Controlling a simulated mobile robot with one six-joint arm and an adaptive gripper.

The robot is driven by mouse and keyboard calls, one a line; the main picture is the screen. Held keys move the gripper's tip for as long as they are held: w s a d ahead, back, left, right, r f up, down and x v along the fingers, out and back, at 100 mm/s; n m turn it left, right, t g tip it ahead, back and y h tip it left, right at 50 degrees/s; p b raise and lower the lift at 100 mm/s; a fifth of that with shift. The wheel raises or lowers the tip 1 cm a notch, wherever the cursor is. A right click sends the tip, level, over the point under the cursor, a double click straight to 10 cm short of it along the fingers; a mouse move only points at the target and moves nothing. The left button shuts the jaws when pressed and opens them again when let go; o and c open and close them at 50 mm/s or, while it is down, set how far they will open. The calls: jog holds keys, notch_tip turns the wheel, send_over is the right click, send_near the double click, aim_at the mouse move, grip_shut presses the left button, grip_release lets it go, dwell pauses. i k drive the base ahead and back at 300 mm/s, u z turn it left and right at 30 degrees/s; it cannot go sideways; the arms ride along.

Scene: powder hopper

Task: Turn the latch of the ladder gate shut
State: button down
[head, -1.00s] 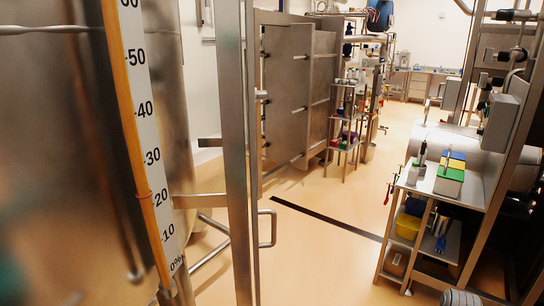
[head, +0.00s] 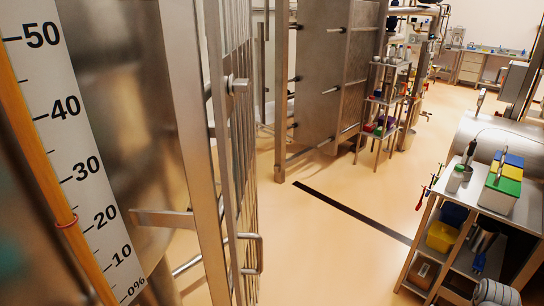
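A tall steel gate with upright bars (head: 243,170) stands left of centre, seen at a steep angle. Next to it on the left is a broad flat steel post (head: 190,120). A short round knob on a plate (head: 238,85), which looks like the latch, sticks out to the right near the upper part of the gate. A bent tube handle (head: 257,254) sits lower on the gate. I cannot tell from this angle how far the latch is turned or whether the gate meets its post. My gripper is not in view.
A tank with a white percent scale (head: 85,165) and an orange tube fills the near left. A steel bracket (head: 162,218) reaches to the post. A loaded trolley (head: 470,235) stands at right. The floor (head: 330,250) between is clear, with a dark drain strip (head: 350,212).

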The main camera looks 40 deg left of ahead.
aim_at(235, 85)
jog(key=u, duration=0.05)
jog(key=i, duration=2.35)
jog(key=u, duration=2.9)
